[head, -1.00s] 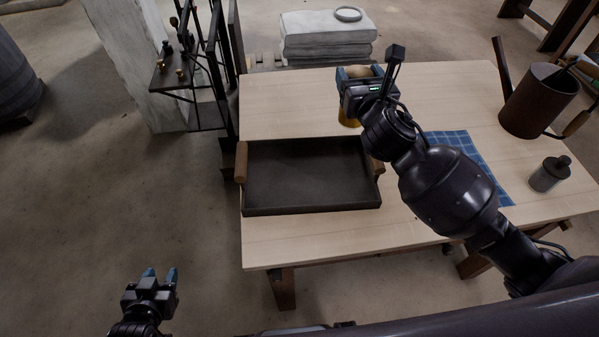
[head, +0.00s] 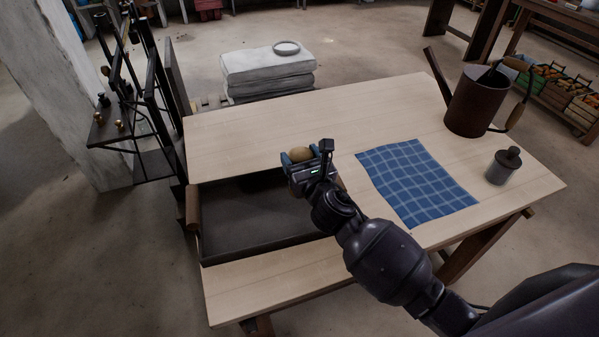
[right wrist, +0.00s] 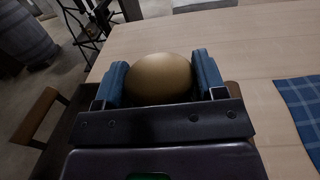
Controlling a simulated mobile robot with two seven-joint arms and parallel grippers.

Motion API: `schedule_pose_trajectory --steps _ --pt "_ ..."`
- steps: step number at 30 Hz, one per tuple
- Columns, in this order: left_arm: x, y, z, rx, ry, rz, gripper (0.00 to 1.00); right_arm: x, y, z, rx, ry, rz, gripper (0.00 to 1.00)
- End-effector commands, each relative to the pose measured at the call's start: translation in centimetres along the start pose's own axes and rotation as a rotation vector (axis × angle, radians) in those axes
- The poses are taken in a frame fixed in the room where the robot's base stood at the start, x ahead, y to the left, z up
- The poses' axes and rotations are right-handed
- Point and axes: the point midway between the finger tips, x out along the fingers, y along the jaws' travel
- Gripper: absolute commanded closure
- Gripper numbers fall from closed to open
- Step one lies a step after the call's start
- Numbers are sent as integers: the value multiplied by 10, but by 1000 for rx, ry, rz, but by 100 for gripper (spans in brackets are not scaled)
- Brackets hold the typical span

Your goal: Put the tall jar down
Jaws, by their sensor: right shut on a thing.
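My right gripper (head: 300,158) is shut on the tall jar, whose round tan lid (head: 302,153) shows between the fingers. In the right wrist view the lid (right wrist: 159,77) sits between the two blue fingertips. The jar's body is hidden under the gripper. The gripper appears over the back right part of the dark tray (head: 250,222), and I cannot tell whether the jar touches anything beneath it. My left gripper is outside the current views.
A blue checked cloth (head: 415,184) lies right of my right arm. A watering can (head: 475,102) and a small grey jar (head: 503,166) stand at the table's right. The table (head: 270,120) is clear behind the tray. A dark beam scale (head: 140,90) stands at the left.

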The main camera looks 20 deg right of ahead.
Motion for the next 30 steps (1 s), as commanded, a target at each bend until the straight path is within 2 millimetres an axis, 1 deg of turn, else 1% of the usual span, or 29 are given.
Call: schedule_pose_trajectory --steps 4,9,12,18,25,26,30 --pt "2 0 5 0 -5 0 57 0 0 -8 2 -1 0 85" --pt "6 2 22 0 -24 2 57 0 1 -35 4 4 -1 85" --pt "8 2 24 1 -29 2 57 0 1 -44 2 2 0 85" --pt "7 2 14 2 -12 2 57 0 0 -41 1 -3 1 85" --pt "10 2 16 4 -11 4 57 0 0 -46 1 -2 1 85" --pt "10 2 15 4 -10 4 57 0 0 -46 1 0 1 33" --pt "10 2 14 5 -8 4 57 0 0 -46 1 -1 1 11"
